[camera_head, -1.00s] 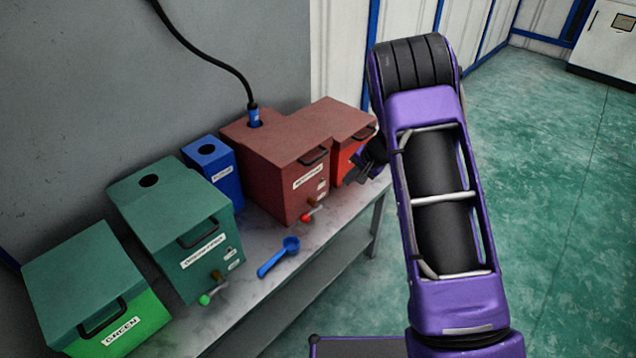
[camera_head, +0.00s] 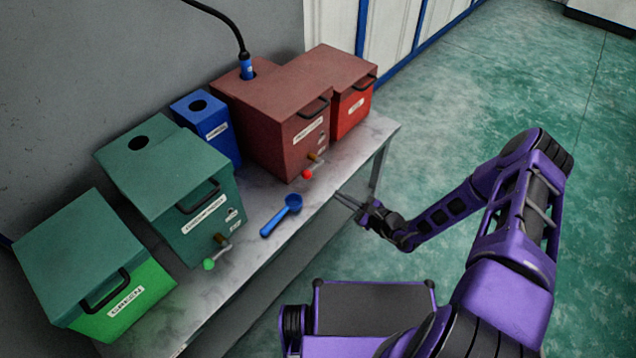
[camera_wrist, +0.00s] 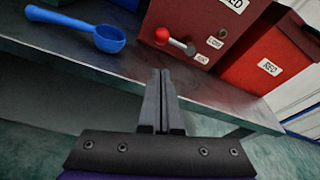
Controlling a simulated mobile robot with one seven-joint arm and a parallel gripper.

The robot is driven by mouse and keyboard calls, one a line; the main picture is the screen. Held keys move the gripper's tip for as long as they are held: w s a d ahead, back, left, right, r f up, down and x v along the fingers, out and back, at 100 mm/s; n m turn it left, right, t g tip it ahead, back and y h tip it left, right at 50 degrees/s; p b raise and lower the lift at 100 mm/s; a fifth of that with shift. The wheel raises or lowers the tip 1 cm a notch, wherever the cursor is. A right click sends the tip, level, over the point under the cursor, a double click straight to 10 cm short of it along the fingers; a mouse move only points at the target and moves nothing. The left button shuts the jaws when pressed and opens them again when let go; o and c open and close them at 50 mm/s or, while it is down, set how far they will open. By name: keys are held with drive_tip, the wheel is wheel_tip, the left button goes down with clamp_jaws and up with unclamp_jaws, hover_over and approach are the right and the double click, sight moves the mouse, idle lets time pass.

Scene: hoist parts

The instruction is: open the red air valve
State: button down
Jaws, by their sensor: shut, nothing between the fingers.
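The red air valve is a small lever with a red ball knob (camera_head: 307,174) low on the front of the dark red box (camera_head: 279,124). In the wrist view the red knob (camera_wrist: 161,35) is at the left end of a silver lever lying roughly sideways, with small labels to its right. My gripper (camera_head: 338,196) is at the front edge of the table, to the right of and below the valve, apart from it. In the wrist view the gripper (camera_wrist: 161,73) has its fingers together and empty, pointing toward the box just below the knob.
A blue scoop (camera_head: 283,214) lies on the table (camera_head: 262,248) left of the valve. A green box (camera_head: 180,190) with a green-knobbed valve (camera_head: 209,264), a bin marked green (camera_head: 128,302), a blue box (camera_head: 213,129) and a red bin (camera_head: 354,104) stand along the table. The floor at right is clear.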

sight(318, 190)
drive_tip(key=b+x, duration=0.1)
drive_tip(key=x, duration=0.9)
drive_tip(key=shift+b, duration=0.3)
